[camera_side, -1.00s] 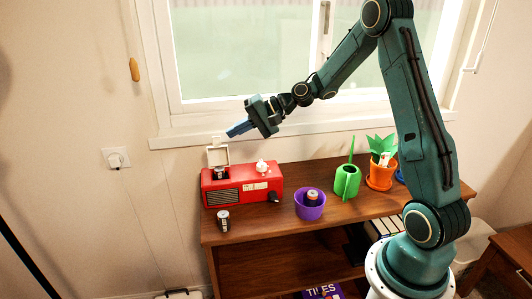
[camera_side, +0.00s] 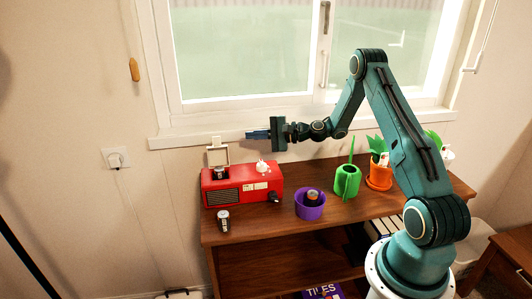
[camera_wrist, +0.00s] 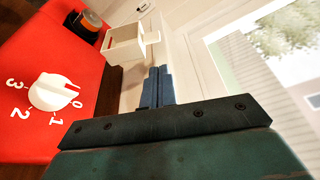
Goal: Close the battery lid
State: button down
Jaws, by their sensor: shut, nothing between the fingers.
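The red radio (camera_side: 228,194) stands on the wooden hutch; its red top (camera_wrist: 30,55) fills the left of the wrist view. Its cream battery lid (camera_side: 217,155) stands open and upright at the left rear. The lid also shows in the wrist view (camera_wrist: 125,44). A battery (camera_side: 220,172) sits in the opening in front of the lid; its dark body and orange end show in the wrist view (camera_wrist: 88,22). My gripper (camera_side: 248,134) is shut and empty, its blue fingers pointing left, above and right of the lid, apart from it. The fingertips also show in the wrist view (camera_wrist: 159,70).
A white knob (camera_wrist: 50,92) rises from the radio top. Another battery (camera_side: 223,221) stands on the hutch in front. A purple bowl (camera_side: 310,209) holding a battery, a green watering can (camera_side: 346,182) and an orange pot (camera_side: 380,176) stand right. The window sill runs behind.

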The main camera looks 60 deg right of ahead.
jog(key=shift+x, duration=5)
jog(key=shift+s+a+r, duration=0.1)
jog(key=shift+s+r, duration=0.05)
jog(key=shift+s+a+r, duration=0.65)
jog(key=shift+s+a, duration=0.05)
jog(key=shift+a, duration=0.05)
jog(key=shift+s+a+r, duration=0.2)
jog(key=shift+s+a, duration=0.45)
jog(key=shift+s, duration=0.05)
jog(key=shift+s+a+r, duration=0.2)
jog(key=shift+s+a, duration=0.45)
jog(key=shift+a, duration=0.05)
jog(key=shift+s+a+f, duration=0.2)
jog(key=shift+s+a, duration=0.9)
jog(key=shift+s+a+f, duration=0.45)
jog(key=shift+s+a, duration=0.25)
jog(key=shift+s+a+f+n, duration=0.25)
jog(key=shift+s+a+n, duration=0.05)
jog(key=shift+n, duration=0.3)
jog(key=shift+s, duration=0.2)
